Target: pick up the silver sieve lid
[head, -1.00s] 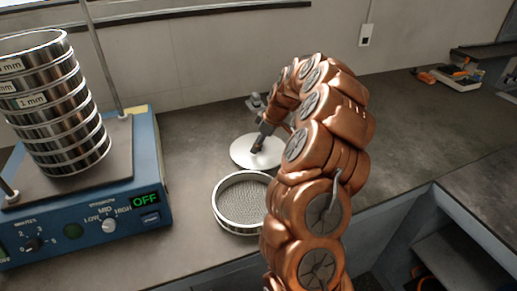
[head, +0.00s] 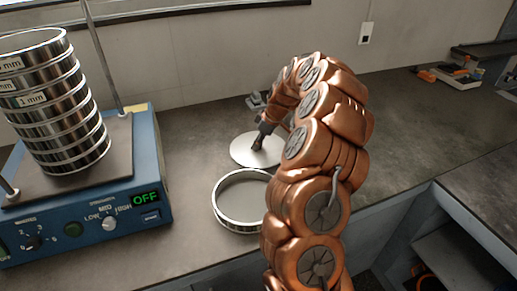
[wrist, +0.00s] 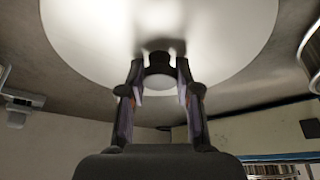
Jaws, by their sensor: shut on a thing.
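The silver sieve lid (head: 268,156) is a flat round disc on or just above the counter, behind the loose sieve; I cannot tell if it touches the counter. My gripper (head: 257,147) is over the middle of the lid. In the wrist view the lid (wrist: 215,62) fills the top of the picture, and my gripper (wrist: 158,88) has one finger on each side of its dark round knob (wrist: 158,68). The gripper is shut on the knob. My arm covers the right edge of the lid in the head view.
A loose round sieve (head: 226,218) stands in front of the lid. A blue shaker (head: 155,188) with a tall sieve stack (head: 62,110) is at left, its display reading OFF. An orange and grey item (head: 452,77) lies far right. The counter (head: 400,130) right of my arm is clear.

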